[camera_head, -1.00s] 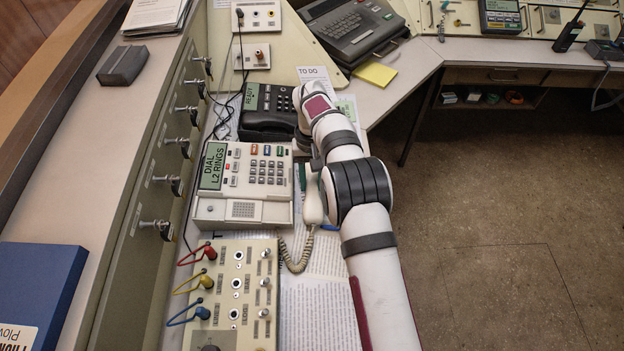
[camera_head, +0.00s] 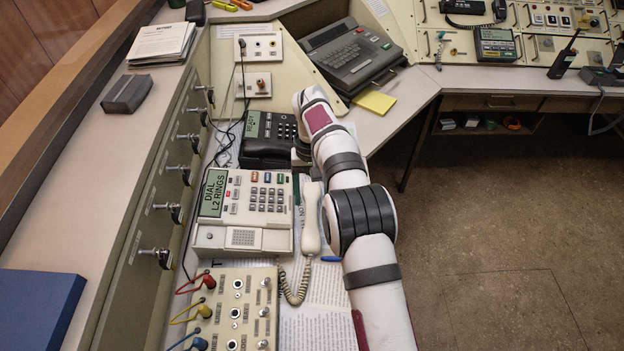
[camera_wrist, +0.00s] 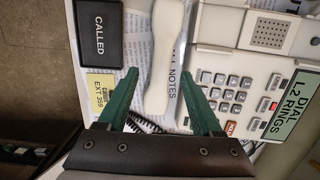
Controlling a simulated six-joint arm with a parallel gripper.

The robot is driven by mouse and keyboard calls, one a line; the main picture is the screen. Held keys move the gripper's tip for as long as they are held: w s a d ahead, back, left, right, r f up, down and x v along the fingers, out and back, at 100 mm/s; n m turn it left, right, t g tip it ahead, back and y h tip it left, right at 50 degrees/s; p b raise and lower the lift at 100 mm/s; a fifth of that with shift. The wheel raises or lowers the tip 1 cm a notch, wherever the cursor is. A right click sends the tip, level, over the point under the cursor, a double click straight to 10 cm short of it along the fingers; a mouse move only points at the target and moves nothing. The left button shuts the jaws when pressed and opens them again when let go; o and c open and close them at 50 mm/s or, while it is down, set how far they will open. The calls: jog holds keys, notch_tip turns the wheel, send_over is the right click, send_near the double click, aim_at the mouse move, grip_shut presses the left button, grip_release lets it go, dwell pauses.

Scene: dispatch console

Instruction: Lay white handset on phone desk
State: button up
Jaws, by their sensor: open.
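The white handset (camera_head: 311,218) lies lengthwise on the printed papers of the phone desk (camera_head: 318,318), just right of the white desk phone (camera_head: 258,232). In the wrist view the handset (camera_wrist: 166,60) lies between the green fingers of my gripper (camera_wrist: 158,76). The fingers are spread, with a gap on each side of the handset. In the head view most of my gripper is hidden by my arm; a green finger shows between phone and handset.
A black phone (camera_head: 268,150) stands behind the white one. A panel with coloured plugs (camera_head: 235,312) is in front. A black CALLED block (camera_wrist: 98,32) and a yellow note (camera_wrist: 103,84) lie left in the wrist view.

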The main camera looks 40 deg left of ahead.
aim_at(312, 205)
notch_tip(312, 205, up, 7)
jog(key=w+d+r+m, duration=0.3)
jog(key=w+d+r, duration=0.3)
jog(key=d+r, duration=0.3)
jog(key=s+d+r+m+y, duration=0.1)
jog(key=s+d+r+m, duration=0.15)
jog(key=d, duration=0.55)
jog(key=s+d+r+m+y, duration=0.1)
jog(key=d+r+m, duration=0.15)
jog(key=d, duration=0.55)
jog(key=s+d+f+m, duration=0.3)
jog(key=s+d, duration=0.4)
jog(key=s, duration=0.3)
jog(key=s+d+f+m+t+y, duration=0.1)
jog(key=s+d+f+m, duration=0.2)
jog(key=s+d, duration=0.4)
jog(key=s, duration=0.3)
jog(key=shift+s+f+m, duration=0.15)
jog(key=shift+s+m, duration=0.15)
